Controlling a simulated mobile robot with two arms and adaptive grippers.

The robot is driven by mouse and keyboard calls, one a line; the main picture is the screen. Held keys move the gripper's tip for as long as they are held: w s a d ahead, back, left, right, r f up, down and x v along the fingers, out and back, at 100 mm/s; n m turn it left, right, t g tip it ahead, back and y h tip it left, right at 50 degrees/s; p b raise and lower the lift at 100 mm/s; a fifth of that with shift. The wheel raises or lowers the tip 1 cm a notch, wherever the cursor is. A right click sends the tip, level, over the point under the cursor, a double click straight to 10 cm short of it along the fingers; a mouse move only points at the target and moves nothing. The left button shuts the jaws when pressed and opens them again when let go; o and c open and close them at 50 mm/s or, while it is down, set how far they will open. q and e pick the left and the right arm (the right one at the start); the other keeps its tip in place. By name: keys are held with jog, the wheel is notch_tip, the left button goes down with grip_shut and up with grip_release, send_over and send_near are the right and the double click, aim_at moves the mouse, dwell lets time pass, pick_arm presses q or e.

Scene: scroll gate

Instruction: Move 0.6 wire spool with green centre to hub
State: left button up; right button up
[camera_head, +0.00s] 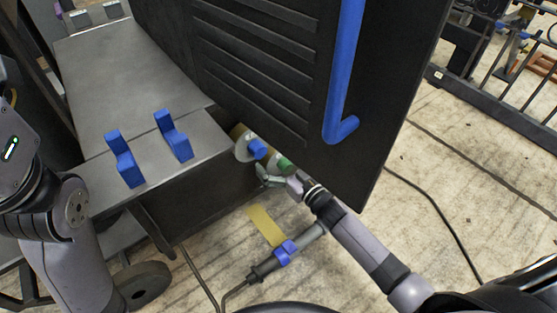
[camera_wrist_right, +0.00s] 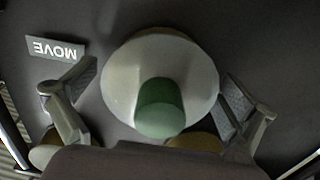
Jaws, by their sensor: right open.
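The wire spool with green centre (camera_head: 284,163) is at the end of the dark bench, beside the open dark door; part of it is hidden in the head view. In the right wrist view the same spool (camera_wrist_right: 118,85) shows a pale round flange around a green hub end. My right gripper (camera_head: 270,176) is open in front of this spool. In the right wrist view its fingers (camera_wrist_right: 160,88) stand on both sides of the flange, with no clear grip. A spool with a blue centre (camera_head: 243,148) is just left of it. My left arm is at the left; its gripper is out of view.
A dark louvred door (camera_head: 250,60) with a blue handle (camera_head: 345,75) stands close above my right gripper. Two blue brackets (camera_head: 124,160) are on the grey bench top (camera_head: 130,75). A "MOVE" label (camera_wrist_right: 55,49) is left of the spool. Cables lie on the floor.

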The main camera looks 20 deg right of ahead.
jog(key=shift+c, duration=0.4)
jog(key=c, duration=1.9)
jog(key=o, duration=1.4)
jog(key=c, duration=1.1)
jog(key=shift+r, duration=0.2)
jog(key=shift+s, duration=0.2)
